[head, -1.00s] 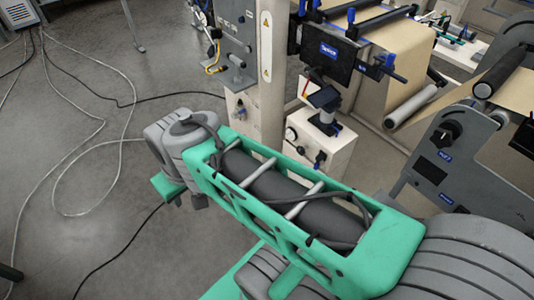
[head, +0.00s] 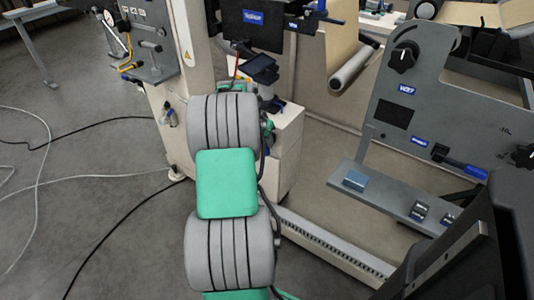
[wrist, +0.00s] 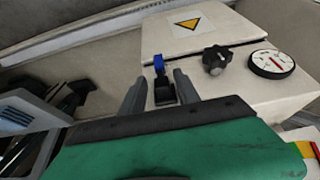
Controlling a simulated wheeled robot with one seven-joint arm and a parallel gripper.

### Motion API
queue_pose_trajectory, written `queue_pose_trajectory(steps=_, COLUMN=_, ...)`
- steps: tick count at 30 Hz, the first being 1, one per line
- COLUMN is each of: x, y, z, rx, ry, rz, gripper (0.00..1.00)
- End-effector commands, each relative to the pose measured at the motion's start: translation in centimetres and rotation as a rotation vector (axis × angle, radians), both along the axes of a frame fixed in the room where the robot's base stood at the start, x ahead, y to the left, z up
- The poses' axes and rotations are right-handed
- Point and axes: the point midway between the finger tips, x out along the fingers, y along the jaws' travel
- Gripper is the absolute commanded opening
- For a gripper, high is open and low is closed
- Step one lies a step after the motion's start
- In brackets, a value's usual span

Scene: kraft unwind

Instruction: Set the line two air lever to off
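In the wrist view a small lever with a blue tip (wrist: 158,64) stands on a black valve body (wrist: 164,92) at the face of a white box (wrist: 200,40). No line number is readable there. My gripper (wrist: 160,77) is open, with one finger on each side of the lever and a gap visible between them. Contact with the lever cannot be made out. In the head view the box (head: 286,150) stands behind my arm, which hides my gripper and the lever.
Beside the lever are a black knob (wrist: 216,59) and a round gauge (wrist: 271,64). A yellow warning triangle (wrist: 187,23) is above. In the head view a grey machine panel (head: 420,100) stands right, with a blue-handled part (head: 468,168). Cables (head: 90,180) cross the left floor.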

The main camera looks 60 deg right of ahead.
Motion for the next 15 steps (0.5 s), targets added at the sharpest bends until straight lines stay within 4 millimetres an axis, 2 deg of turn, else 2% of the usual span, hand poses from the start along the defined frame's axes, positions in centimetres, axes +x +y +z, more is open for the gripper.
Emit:
queue_pose_trajectory(steps=1, x=-0.2, y=-0.3, z=-1.3, rx=0.003, ry=0.002, rz=-0.001, gripper=0.38)
queue_pose_trajectory(steps=3, x=-0.3, y=-0.9, z=-2.6, rx=0.004, ry=0.002, rz=-0.001, gripper=0.38)
queue_pose_trajectory(steps=7, x=-0.3, y=-1.7, z=-4.5, rx=0.002, ry=0.0, rz=0.001, gripper=0.38)
queue_pose_trajectory(steps=15, x=-0.3, y=-2.1, z=-5.2, rx=0.001, ry=0.0, rz=0.003, gripper=0.38)
